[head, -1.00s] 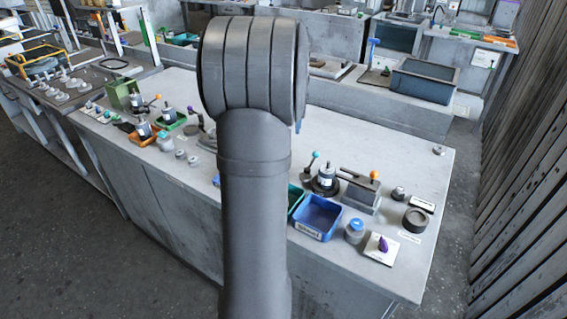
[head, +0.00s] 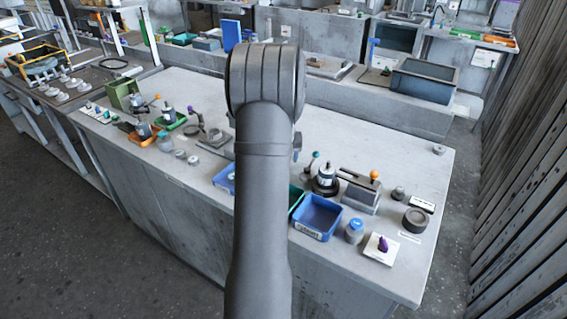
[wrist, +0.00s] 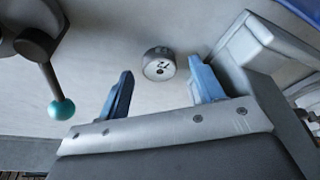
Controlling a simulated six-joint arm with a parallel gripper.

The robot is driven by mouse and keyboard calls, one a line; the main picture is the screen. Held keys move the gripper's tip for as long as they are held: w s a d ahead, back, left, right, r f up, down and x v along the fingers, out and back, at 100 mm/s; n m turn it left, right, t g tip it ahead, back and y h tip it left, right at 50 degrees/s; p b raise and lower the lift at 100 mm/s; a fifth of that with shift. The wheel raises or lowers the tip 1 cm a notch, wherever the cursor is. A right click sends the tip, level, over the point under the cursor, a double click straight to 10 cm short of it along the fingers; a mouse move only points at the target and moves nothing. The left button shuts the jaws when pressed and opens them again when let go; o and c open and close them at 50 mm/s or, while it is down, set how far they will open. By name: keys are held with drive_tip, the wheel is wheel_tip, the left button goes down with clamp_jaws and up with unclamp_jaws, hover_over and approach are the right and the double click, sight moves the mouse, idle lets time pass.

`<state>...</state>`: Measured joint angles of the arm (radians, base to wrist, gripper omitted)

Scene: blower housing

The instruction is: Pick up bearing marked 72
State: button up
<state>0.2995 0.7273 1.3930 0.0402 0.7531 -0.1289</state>
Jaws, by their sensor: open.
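The bearing marked 72 (wrist: 159,64) is a small round metal piece with dark markings on its face, lying on the grey worktop in the wrist view. My gripper (wrist: 160,72) is open, with one blue finger on each side of the bearing in the picture. The fingers do not visibly touch it, and the height between them and the bearing is hard to judge. In the head view my arm hides the gripper, and I cannot tell the bearing there.
A dark lever with a teal ball (wrist: 62,108) stands left of the gripper in the wrist view. A pale grey block (wrist: 245,45) is close on the right. In the head view, a blue bin (head: 318,215) and a clamp with an orange knob (head: 362,190) stand on the bench.

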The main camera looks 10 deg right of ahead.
drive_tip(key=shift+w+f, duration=0.1)
drive_tip(key=shift+f, duration=0.3)
drive_tip(key=c, duration=1.1)
drive_tip(key=shift+r, duration=0.15)
